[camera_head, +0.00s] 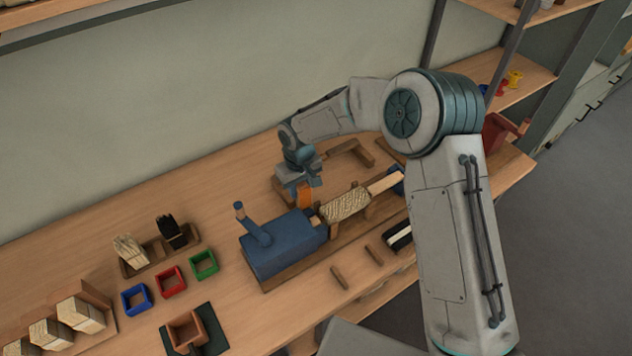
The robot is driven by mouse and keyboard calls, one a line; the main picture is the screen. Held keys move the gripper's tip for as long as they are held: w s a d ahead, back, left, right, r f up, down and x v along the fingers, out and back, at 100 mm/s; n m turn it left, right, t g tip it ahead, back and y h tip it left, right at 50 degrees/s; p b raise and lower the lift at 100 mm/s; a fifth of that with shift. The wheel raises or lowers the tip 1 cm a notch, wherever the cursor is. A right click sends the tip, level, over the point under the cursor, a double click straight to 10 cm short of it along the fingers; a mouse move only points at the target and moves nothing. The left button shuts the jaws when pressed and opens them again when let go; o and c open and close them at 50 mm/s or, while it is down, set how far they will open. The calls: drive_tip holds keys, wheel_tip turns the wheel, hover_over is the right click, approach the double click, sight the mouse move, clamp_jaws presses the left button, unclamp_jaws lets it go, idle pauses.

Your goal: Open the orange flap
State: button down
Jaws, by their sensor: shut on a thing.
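The orange flap (304,195) shows as a small upright orange piece at the right end of the blue machine (283,250). My gripper (304,184) is right above it, pointing down, with its fingers shut on the flap. The finger contact is small and partly hidden. The blue machine has a lever (252,225) with a blue knob, tilted up to the left. A drilled brush block (346,205) lies to the right of the flap, in line with the machine.
Blue (136,311), red (171,293) and green (204,275) square frames stand at the left. Behind them a wooden holder (157,268) carries light and black bristle bundles. Several wooden blocks (80,325) sit at the far left. A wooden bracket (350,147) lies behind my gripper.

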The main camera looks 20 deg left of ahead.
drive_tip(key=shift+a, duration=0.1)
idle(0.4)
drive_tip(key=c, duration=1.1)
unclamp_jaws()
drive_tip(key=shift+f, duration=0.1)
drive_tip(key=shift+c, duration=0.2)
wheel_tip(320, 180, up, 14)
drive_tip(key=b, duration=0.3)
